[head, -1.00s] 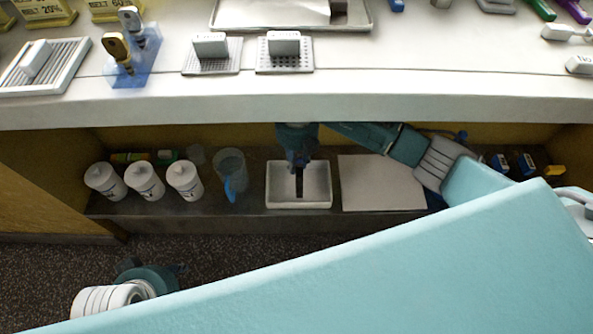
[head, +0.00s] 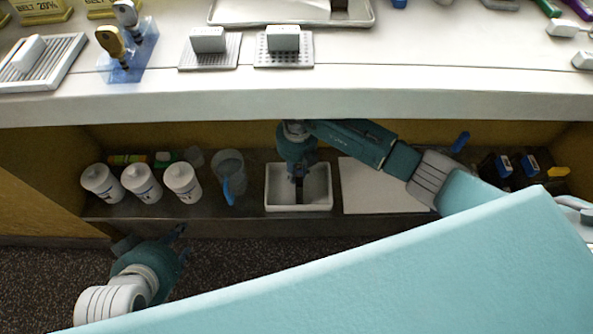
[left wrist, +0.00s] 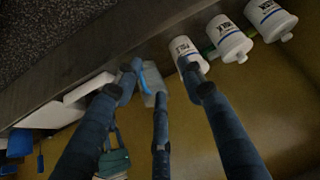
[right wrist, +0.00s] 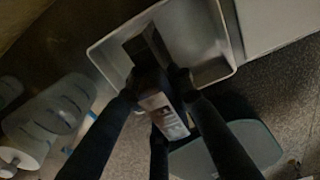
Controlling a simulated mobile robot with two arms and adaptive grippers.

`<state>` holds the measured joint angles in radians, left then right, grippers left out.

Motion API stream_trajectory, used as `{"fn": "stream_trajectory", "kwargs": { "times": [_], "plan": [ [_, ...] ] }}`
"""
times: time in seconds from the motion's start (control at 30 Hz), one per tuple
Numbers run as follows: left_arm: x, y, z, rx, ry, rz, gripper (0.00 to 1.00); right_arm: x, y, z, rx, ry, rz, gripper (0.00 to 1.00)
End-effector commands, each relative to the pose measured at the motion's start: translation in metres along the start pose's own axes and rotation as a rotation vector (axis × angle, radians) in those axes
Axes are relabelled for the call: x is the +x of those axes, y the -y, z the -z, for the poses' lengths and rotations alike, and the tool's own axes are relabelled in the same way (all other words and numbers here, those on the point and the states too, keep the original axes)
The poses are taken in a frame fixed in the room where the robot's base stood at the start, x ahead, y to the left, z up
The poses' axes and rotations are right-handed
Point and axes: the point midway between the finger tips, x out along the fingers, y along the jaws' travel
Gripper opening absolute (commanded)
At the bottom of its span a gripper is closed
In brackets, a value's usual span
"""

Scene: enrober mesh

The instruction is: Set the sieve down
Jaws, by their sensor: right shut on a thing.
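My right gripper (head: 299,178) reaches down over the white tray (head: 272,203) on the shelf under the counter. In the right wrist view its fingers are shut on a pale block with a printed label (right wrist: 160,108), with a darker flat part running into the tray (right wrist: 107,60). I cannot tell for certain that this is the sieve, or whether it touches the tray floor. My left gripper (head: 182,243) is in front of the shelf at lower left. Its fingers are spread and empty in the left wrist view (left wrist: 160,80).
Several white tubs (head: 142,182) and a clear jug (head: 229,170) with a blue implement stand left of the tray. A flat white board (head: 378,190) lies to its right. Mesh plates with block handles (head: 284,48) sit on the counter (head: 300,97), which overhangs the shelf.

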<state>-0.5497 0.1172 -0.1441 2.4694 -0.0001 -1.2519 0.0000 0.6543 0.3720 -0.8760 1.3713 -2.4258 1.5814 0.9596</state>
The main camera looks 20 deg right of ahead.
Motion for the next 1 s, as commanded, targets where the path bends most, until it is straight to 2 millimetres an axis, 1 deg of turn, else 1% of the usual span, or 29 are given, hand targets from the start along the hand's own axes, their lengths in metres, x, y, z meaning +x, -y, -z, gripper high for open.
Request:
{"fn": "stream_trajectory", "kwargs": {
  "times": [0.23,0.27,0.33,0.37,0.67,0.77,1.0],
  "plan": [
    [0.001,-0.001,0.006,0.001,-0.027,-0.001,0.4,0.002,0.0,0.0,0.0,0.001,0.0,0.0],
    [0.001,-0.001,0.007,0.001,-0.029,-0.002,0.4,0.002,0.0,0.0,0.0,0.0,0.0,0.25],
    [0.001,-0.001,0.007,0.001,-0.03,-0.002,0.4,0.002,0.0,0.0,0.001,0.0,0.0,0.39],
    [0.001,-0.001,0.007,0.001,-0.03,-0.002,0.4,0.002,0.0,0.0,0.001,0.0,0.0,0.41],
    [0.001,-0.001,0.007,0.001,-0.028,-0.002,0.4,0.002,0.0,0.0,0.0,0.0,0.0,0.41],
    [-0.001,-0.001,0.004,0.0,-0.01,-0.001,0.4,-0.001,0.0,0.0,0.0,0.0,0.0,0.41],
    [-0.013,0.006,-0.044,-0.006,0.177,0.011,0.4,-0.027,0.0,-0.001,0.0,0.001,-0.001,0.41]
  ]
}}
